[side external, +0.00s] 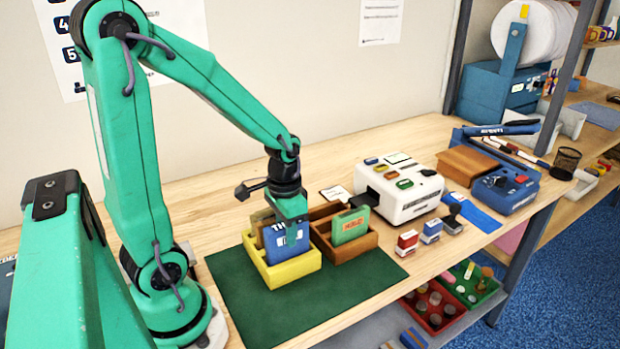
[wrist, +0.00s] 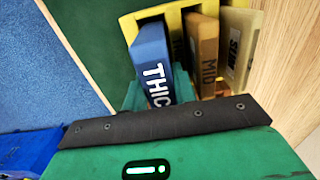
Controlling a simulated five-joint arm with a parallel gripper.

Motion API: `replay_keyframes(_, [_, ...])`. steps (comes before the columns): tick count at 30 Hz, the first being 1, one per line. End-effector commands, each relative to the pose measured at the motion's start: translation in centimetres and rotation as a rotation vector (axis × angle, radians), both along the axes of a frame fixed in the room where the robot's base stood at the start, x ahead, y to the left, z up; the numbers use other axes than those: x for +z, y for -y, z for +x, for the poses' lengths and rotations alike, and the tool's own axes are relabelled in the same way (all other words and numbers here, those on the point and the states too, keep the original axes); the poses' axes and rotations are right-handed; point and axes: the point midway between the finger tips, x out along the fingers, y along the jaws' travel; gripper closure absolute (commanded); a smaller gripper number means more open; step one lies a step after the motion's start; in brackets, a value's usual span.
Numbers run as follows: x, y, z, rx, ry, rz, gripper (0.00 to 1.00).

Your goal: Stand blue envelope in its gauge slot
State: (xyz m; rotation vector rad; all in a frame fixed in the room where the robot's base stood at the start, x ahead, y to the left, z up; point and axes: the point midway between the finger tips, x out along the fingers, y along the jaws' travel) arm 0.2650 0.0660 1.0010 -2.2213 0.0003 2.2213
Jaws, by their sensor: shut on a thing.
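The blue envelope (side external: 287,246), lettered "THIC…", stands nearly upright at the yellow gauge box (side external: 293,272). Its lower edge appears to be behind the box's front wall; I cannot tell whether it touches the bottom. My gripper (side external: 287,212) is above the box and shut on the envelope's upper part. The wrist view shows the blue envelope (wrist: 153,65) between the green jaws, at the left end of the yellow box (wrist: 128,24). Beside it stand a brown envelope marked "MID" (wrist: 204,50) and a tan one marked "SLIM" (wrist: 240,40).
A brown wooden box (side external: 362,247) holding a green envelope (side external: 350,227) stands close on the right. The yellow box is on a dark green mat (side external: 235,300), bare in front. Small stampers (side external: 407,243) and a white machine (side external: 398,190) are farther right.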

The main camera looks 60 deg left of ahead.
Motion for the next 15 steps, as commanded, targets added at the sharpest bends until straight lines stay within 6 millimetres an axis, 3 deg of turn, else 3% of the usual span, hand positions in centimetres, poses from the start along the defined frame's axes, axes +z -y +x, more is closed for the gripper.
replay_keyframes(15, [-0.98, 0.01, -0.04, 0.000, -0.001, 0.000, 0.93])
